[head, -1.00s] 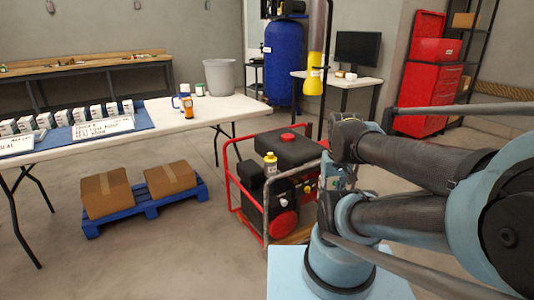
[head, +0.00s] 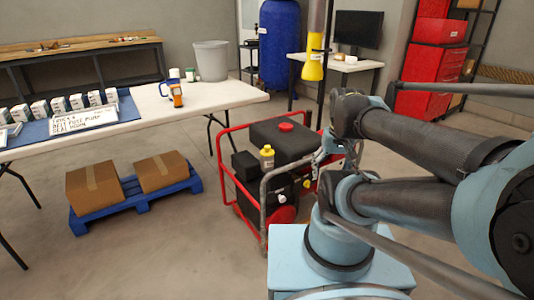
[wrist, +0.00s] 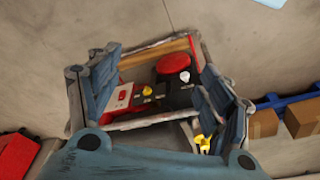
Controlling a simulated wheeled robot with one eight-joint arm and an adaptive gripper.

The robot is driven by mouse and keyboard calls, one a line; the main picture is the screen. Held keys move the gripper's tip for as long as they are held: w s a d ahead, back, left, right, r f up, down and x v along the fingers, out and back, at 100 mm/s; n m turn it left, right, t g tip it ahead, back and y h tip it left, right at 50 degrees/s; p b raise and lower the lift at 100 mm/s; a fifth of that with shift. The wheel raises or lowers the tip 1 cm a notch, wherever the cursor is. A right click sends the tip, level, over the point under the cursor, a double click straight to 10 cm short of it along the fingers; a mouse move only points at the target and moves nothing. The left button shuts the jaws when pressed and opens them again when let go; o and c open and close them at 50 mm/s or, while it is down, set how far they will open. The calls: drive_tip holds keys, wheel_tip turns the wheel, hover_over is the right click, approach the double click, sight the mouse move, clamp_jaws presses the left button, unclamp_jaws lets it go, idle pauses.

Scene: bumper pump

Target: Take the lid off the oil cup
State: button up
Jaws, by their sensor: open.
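I cannot pick out the oil cup or its lid for certain. The red-framed pump machine (head: 222,160) stands on the floor left of my arm. It carries a small yellow knob (head: 306,183), which seems to show in the wrist view (wrist: 147,91) too, near a small white-topped fitting (wrist: 185,76) beside a red round part (wrist: 172,63). My gripper (head: 325,148) is at the machine's right side in the head view. In the wrist view its fingers are spread (wrist: 158,68), with nothing visible held between them.
Floor in front is clear.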

drive_tip(key=w+a+r+m, duration=0.3)
drive_tip(key=w+r, duration=0.3)
drive_tip(key=w, duration=0.2)
drive_tip(key=r+m+g+y, duration=0.1)
drive_tip(key=m+g, duration=0.2)
drive_tip(key=m, duration=0.5)
hover_over(267, 146)
drive_tip(key=d, duration=0.1)
drive_tip(key=f, duration=1.1)
drive_tip(key=shift+s+a+f, duration=0.1)
drive_tip(key=shift+a+f, duration=0.25)
drive_tip(key=shift+a, duration=0.05)
drive_tip(key=shift+s+f, duration=0.1)
drive_tip(key=shift+f, duration=2.55)
drive_tip(key=c, duration=1)
drive_tip(key=shift+o, duration=0.2)
